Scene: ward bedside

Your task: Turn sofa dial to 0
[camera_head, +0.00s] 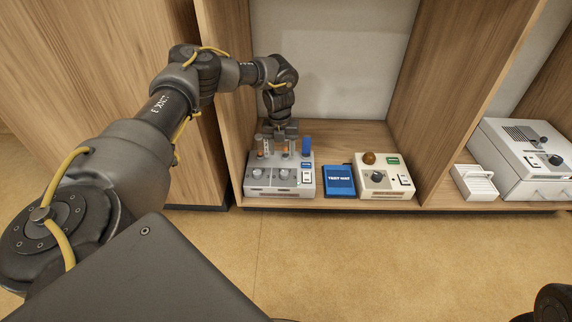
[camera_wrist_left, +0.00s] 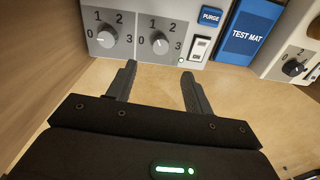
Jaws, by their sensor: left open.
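A grey control box (camera_head: 280,188) stands on the cabinet shelf. It has a left dial (camera_wrist_left: 107,38) and a right dial (camera_wrist_left: 160,42), each with figures around it. The left dial's white mark seems to point left, near 0. The right dial's setting is hard to read. No label with "sofa" is legible, so I cannot tell which dial that names. My left gripper (camera_head: 286,132) is over the back of the box in the head view. In the left wrist view its fingers (camera_wrist_left: 158,73) are open and empty, pointing towards the dials. My right gripper is not visible.
A blue test mat (camera_head: 340,182) lies right of the box, then a cream box (camera_head: 384,188) with one dial and a brown dome. A blue cylinder (camera_head: 306,146) stands at the grey box's back. Wooden dividers flank this bay. A grey machine (camera_head: 512,176) stands further right.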

